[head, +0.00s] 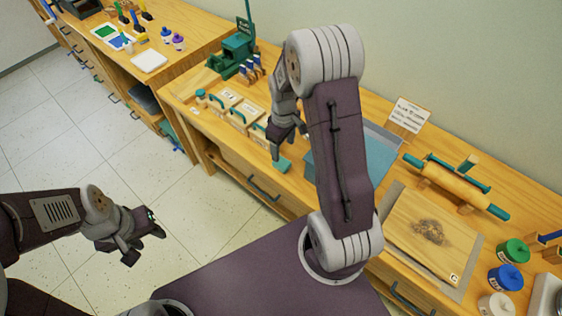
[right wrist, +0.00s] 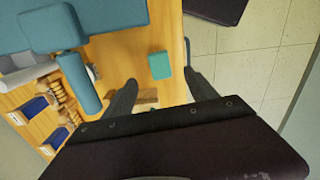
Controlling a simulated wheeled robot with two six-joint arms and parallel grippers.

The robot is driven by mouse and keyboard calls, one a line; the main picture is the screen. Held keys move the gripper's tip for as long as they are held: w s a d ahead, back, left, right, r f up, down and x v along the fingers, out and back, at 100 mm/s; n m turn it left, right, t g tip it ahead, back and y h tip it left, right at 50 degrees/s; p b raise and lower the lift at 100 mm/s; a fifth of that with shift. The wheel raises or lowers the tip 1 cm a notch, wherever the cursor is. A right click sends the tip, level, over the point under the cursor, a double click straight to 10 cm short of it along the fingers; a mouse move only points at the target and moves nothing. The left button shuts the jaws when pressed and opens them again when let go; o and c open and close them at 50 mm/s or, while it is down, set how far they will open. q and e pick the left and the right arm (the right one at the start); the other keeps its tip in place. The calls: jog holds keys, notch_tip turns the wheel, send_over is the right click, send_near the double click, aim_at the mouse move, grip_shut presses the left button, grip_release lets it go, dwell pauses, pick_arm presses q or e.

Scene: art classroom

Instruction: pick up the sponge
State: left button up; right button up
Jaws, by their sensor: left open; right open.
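A small teal block, which looks like the sponge (head: 284,165), lies near the front edge of the wooden workbench (head: 232,161). My right gripper (head: 288,143) is open with its fingers pointing down over the bench close to the sponge. In the right wrist view the sponge (right wrist: 160,66) shows beyond the open fingers (right wrist: 161,95), lined up with the gap between them and apart from both. My left gripper (head: 146,244) is open and empty over the floor, away from the bench.
Right of the sponge lie a blue-grey sheet (head: 372,157), a board (head: 432,235) and a roller (head: 455,186). Left of it are wooden blocks with teal handles (head: 246,115) and a green press (head: 233,52). Paint jars (head: 513,251) stand far right.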

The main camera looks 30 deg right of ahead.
aim_at(282, 162)
jog(key=shift+d+f, duration=0.1)
jog(key=shift+d, duration=0.1)
jog(key=f, duration=0.3)
jog(key=shift+a+f, duration=0.1)
jog(key=shift+a, duration=0.1)
jog(key=f, duration=0.6)
jog(key=shift+w, duration=0.35)
jog(key=shift+r, duration=0.1)
jog(key=c, duration=1.4)
